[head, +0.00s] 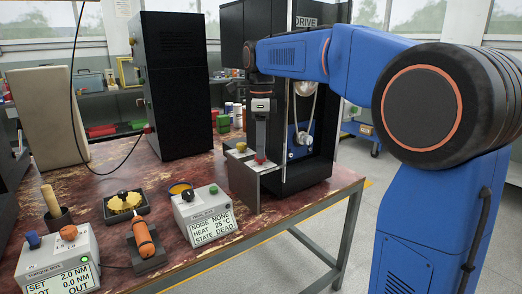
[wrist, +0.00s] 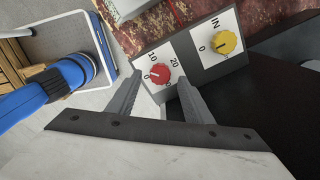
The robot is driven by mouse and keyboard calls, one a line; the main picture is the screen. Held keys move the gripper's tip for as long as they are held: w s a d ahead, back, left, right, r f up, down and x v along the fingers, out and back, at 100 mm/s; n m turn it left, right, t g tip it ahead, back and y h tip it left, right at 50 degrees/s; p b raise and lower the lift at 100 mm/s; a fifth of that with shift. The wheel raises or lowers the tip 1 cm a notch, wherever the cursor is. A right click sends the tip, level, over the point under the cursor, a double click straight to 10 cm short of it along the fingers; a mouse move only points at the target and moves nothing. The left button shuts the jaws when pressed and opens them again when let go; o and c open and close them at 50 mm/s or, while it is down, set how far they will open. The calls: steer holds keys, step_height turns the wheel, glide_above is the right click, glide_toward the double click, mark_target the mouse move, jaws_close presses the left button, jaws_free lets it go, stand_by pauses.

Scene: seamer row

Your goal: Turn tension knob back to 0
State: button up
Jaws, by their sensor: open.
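A grey control box stands on the bench beside the drive machine. On its pale panel (wrist: 180,62) are a red knob (wrist: 160,74) with a scale marked 0, 10 and 20, and a yellow knob (wrist: 226,42) marked 0 and IN. No "tension" label is readable. In the wrist view my gripper (wrist: 161,80) is open, its two fingertips on either side of the red knob. I cannot tell whether they touch it, and the red knob's pointer is too small to read surely. In the head view my gripper (head: 260,150) points down at the red knob (head: 260,159), with the yellow knob (head: 241,147) to its left.
The black drive machine (head: 310,160) with pulleys stands right behind the box. A meter box (head: 207,212), a torque box (head: 60,262), an orange-handled tool (head: 143,238) and a tray with a yellow knob-like part (head: 125,203) occupy the bench front. A tall black cabinet (head: 178,85) stands behind.

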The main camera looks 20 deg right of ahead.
steer(key=shift+f, duration=0.9)
steer(key=c, duration=1)
steer(key=shift+n, duration=0.3)
steer(key=n, duration=0.3)
steer(key=shift+n, duration=2.4)
steer(key=shift+w, duration=0.1)
